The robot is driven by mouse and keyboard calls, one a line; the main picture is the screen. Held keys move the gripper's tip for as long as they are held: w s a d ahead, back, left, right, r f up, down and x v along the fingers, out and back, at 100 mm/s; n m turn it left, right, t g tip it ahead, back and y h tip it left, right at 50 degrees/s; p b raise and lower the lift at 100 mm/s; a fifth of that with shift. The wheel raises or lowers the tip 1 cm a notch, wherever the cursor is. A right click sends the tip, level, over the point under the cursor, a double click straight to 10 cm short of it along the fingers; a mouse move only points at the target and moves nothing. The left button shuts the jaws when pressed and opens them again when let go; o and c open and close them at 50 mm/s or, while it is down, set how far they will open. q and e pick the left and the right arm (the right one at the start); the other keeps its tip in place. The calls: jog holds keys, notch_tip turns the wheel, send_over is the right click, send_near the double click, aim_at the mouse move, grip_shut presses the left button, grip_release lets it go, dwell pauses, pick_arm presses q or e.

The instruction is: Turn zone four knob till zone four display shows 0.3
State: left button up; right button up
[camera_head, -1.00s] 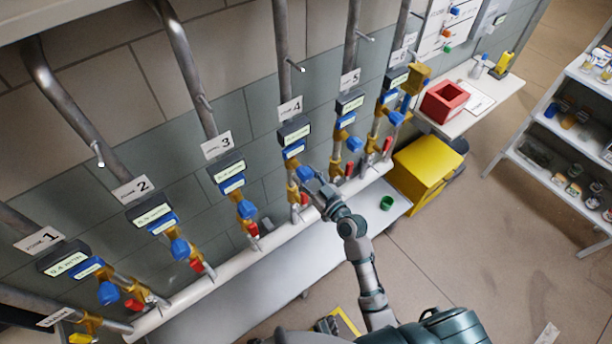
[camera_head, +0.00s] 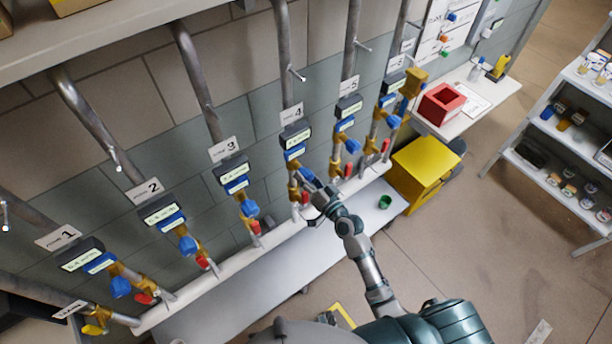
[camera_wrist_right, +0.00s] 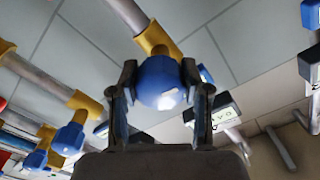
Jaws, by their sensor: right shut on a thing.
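The zone four pipe carries a "4" label (camera_head: 291,114) and a dark display box (camera_head: 295,134) whose lit digits are too small to read. Below the display is the blue zone four knob (camera_head: 307,174) on a brass valve. My right gripper (camera_head: 313,183) reaches it from the lower right. In the right wrist view, the two fingers of my right gripper (camera_wrist_right: 160,95) are closed on either side of the blue knob (camera_wrist_right: 158,80). A display (camera_wrist_right: 218,114) shows behind the right finger, its digits unclear. My left gripper is not in view.
Similar pipes with displays and blue knobs stand on both sides, such as the zone three knob (camera_head: 250,208) and zone five knob (camera_head: 352,145). Red handles sit below. A white bench (camera_head: 260,275) runs underneath. A yellow box (camera_head: 425,165) and a red bin (camera_head: 440,103) are at right.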

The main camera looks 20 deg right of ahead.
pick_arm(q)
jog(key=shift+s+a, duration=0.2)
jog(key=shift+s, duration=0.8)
pick_arm(e)
jog(key=shift+m, duration=0.7)
jog(key=o, duration=1.1)
jog(key=shift+d, duration=0.1)
jog(key=shift+o, duration=0.2)
jog(key=v, duration=1.2)
jog(key=shift+w, duration=0.1)
